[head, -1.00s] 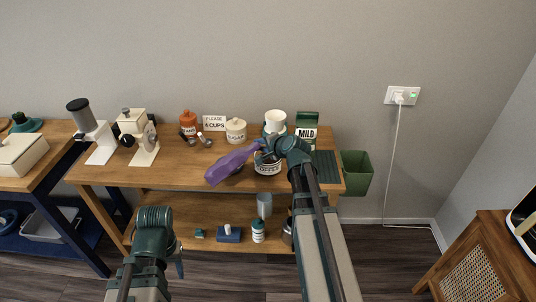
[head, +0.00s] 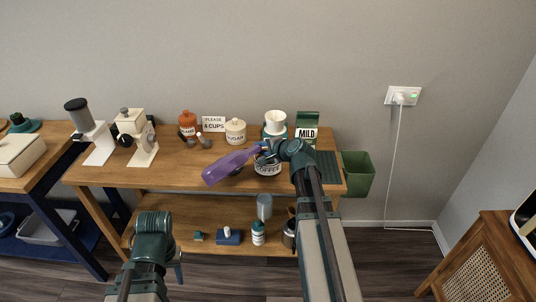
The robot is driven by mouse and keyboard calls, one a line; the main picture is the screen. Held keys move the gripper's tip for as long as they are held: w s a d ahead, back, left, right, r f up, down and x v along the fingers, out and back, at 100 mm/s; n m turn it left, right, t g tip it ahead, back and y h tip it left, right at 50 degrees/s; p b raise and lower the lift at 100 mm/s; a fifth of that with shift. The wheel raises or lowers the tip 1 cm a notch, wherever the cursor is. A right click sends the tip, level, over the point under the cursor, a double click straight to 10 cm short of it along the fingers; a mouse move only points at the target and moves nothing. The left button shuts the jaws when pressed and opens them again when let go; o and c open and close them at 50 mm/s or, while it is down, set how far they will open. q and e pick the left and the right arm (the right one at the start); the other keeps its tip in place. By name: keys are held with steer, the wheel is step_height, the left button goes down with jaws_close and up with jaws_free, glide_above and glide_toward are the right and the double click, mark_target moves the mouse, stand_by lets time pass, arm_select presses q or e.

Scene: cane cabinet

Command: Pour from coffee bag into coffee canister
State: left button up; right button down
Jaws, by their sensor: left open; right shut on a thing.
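The purple coffee bag (head: 228,167) is tilted and slants down to the left. Its upper right end is at my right gripper (head: 262,154), which is shut on it. My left gripper (head: 178,268) is open and empty, low in front of the table and well away from the bag.
A sugar jar (head: 235,132), a red jar (head: 187,123) and a white dripper (head: 275,120) stand behind. A green-and-white MILD bag (head: 307,130) is at right, by a dark mat (head: 327,165). Grinders stand at left. The table's front left is clear.

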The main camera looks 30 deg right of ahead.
steer(key=shift+d+f+m+y+b, duration=0.1)
steer(key=shift+f+m+y+b, duration=0.4)
steer(key=shift+b, duration=0.4)
steer(key=shift+s+d+m+t+y+b, duration=0.15)
steer(key=shift+d+m+t+y+b, duration=0.35)
steer(key=shift+d, duration=0.35)
stand_by(0.7)
steer(key=shift+d+f+m+y+b, duration=0.15)
steer(key=shift+f+m+y+b, duration=0.5)
steer(key=shift+b, duration=0.9)
steer(key=shift+d+m+t+y+b, duration=0.2)
steer(key=shift+m+t+y+b, duration=0.35)
steer(key=shift+b, duration=0.65)
stand_by(2.8)
